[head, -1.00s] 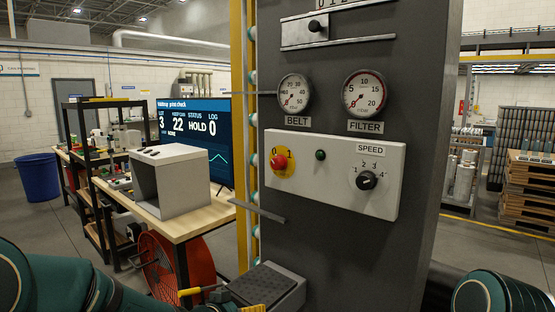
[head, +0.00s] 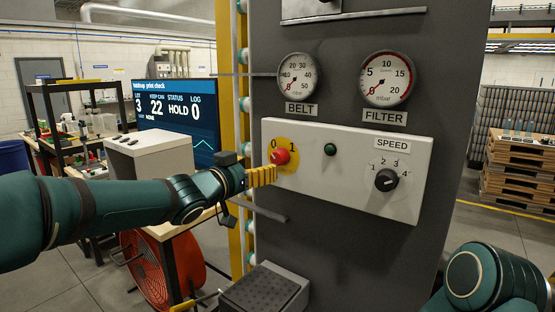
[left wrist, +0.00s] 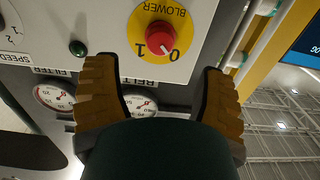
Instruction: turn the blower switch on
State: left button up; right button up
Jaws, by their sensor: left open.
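The blower switch (head: 280,157) is a red rotary knob on a yellow disc marked 0 and 1, on the left of a white control panel (head: 330,190). In the left wrist view the knob (left wrist: 160,38) appears upside down, with the word BLOWER on its disc. My left gripper (head: 274,173), with yellow ribbed fingers, is just in front of the disc's lower left. In the left wrist view the gripper (left wrist: 158,70) is open and empty, its fingers spread to either side below the knob. My right gripper is out of view.
The panel also carries a dark green button or lamp (head: 330,149) and a black SPEED dial (head: 386,180). BELT (head: 298,80) and FILTER (head: 387,78) gauges sit above. A grey ledge (head: 262,209) juts out below left. A workbench and screen (head: 175,115) stand behind my left arm.

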aim_at(275, 159)
pick_arm(q)
jog(key=x, duration=0.8)
jog(key=shift+w+d, duration=0.2)
jog(key=shift+w, duration=0.1)
jog(key=shift+c, duration=0.2)
grip_shut()
